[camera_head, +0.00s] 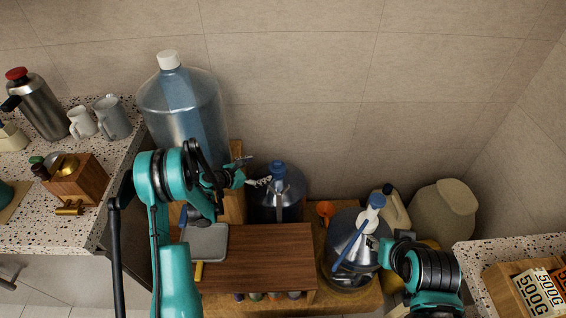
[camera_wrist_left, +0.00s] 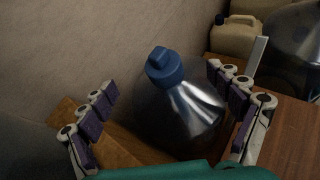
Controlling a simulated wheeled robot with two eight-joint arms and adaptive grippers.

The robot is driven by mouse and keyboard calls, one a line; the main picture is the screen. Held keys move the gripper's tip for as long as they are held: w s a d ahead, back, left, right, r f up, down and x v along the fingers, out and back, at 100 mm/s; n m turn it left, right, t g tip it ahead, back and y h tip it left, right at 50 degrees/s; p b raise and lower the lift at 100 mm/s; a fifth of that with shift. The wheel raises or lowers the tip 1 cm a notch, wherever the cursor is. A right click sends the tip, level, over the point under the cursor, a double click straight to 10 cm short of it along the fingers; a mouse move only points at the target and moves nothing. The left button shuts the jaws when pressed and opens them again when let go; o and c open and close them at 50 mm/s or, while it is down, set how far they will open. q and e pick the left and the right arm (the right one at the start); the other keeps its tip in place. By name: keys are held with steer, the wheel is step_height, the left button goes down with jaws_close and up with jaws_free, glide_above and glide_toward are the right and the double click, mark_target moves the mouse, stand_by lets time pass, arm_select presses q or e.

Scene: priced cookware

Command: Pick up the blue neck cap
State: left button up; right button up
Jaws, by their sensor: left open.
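The blue neck cap (camera_head: 278,168) sits on the neck of a dark, shiny jug (camera_head: 279,200) standing against the back wall. My left gripper (camera_head: 254,171) is open and empty just left of the cap. In the left wrist view the blue cap (camera_wrist_left: 164,66) stands upright on the jug (camera_wrist_left: 185,110), between the two spread, purple-padded fingers of my left gripper (camera_wrist_left: 160,82); no contact with the cap shows. My right gripper (camera_head: 376,243) is low beside another large jug at the right; its fingers are too small and overlapped to read.
A large clear bottle (camera_head: 185,110) with a white cap stands behind my left arm. A wooden stool-like top (camera_head: 262,255) is in front of the jug. The right jug (camera_head: 343,235) has a blue-topped neck. Beige canisters (camera_head: 443,212) stand farther right. Speckled counters (camera_head: 30,225) flank both sides.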

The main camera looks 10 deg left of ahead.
mark_target(274, 168)
arm_select(q)
steer(key=shift+n, duration=0.8)
steer(key=f+b+x, duration=0.1)
steer(key=x, duration=0.3)
steer(key=b+x, duration=0.2)
steer(key=x, duration=0.2)
steer(key=a+f+b+x, duration=0.1)
steer(key=b+x, duration=0.1)
steer(key=x, duration=0.3)
steer(key=shift+s+f, duration=0.35)
steer(key=shift+w+d+f, duration=0.1)
steer(key=shift+w+d, duration=0.05)
steer(key=shift+w, duration=0.25)
steer(key=c, duration=1.2)
arm_select(e)
steer(key=f, duration=0.5)
steer(key=shift+w+d, duration=0.2)
steer(key=shift+w, duration=0.05)
